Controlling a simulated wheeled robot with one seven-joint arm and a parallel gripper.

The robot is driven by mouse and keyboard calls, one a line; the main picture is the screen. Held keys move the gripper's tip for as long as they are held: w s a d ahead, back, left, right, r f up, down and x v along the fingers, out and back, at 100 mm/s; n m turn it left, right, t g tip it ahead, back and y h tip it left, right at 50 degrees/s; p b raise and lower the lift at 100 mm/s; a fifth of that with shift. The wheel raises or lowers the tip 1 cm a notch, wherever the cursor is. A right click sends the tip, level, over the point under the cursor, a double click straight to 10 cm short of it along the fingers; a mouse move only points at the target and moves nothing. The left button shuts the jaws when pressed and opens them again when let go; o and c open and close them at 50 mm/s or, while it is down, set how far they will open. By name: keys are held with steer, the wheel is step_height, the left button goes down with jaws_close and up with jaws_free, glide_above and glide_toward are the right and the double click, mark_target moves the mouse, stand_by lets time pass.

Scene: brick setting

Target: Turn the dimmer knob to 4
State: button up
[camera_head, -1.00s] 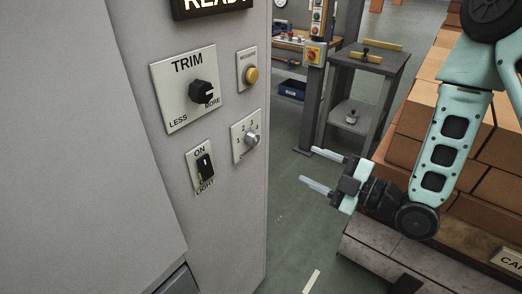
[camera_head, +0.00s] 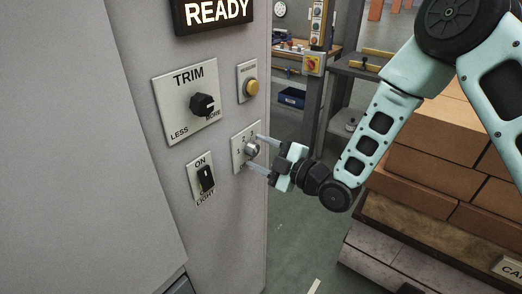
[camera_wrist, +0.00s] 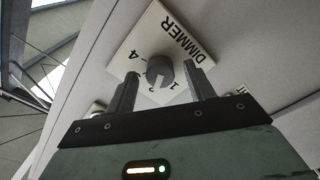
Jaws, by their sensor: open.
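The dimmer knob (camera_head: 252,149) is a small grey round knob on a pale plate (camera_head: 237,158) on the grey cabinet front. In the wrist view, the knob (camera_wrist: 160,71) shows a light mark on its lower side, and the plate's DIMMER lettering and a 4 appear turned around. I cannot tell for certain which number the mark points at. My gripper (camera_head: 257,153) is open, its two fingers on either side of the knob. In the wrist view, gaps show between the knob and both fingers of my gripper (camera_wrist: 163,78). The fingers partly cover the plate.
Around it on the cabinet are a black TRIM knob (camera_head: 203,104), a yellow button (camera_head: 250,88), an ON/LIGHT switch (camera_head: 206,178) and a lit READY sign (camera_head: 216,12). Stacked bricks (camera_head: 430,160) stand to the right. Open floor lies between.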

steer(key=c, duration=1)
steer(key=shift+o, duration=0.2)
steer(key=shift+f+m+b, duration=0.1)
steer(key=shift+m+b, duration=0.2)
steer(key=shift+b, duration=0.05)
steer(key=m+b, duration=0.2)
steer(key=m, duration=0.1)
steer(key=shift+f+m+b, duration=0.1)
steer(key=shift+m+b, duration=0.25)
steer(key=shift+m, duration=0.05)
steer(key=m+b, duration=0.2)
steer(key=m, duration=1.3)
steer(key=shift+a+m, duration=0.1)
steer(key=shift+m, duration=0.3)
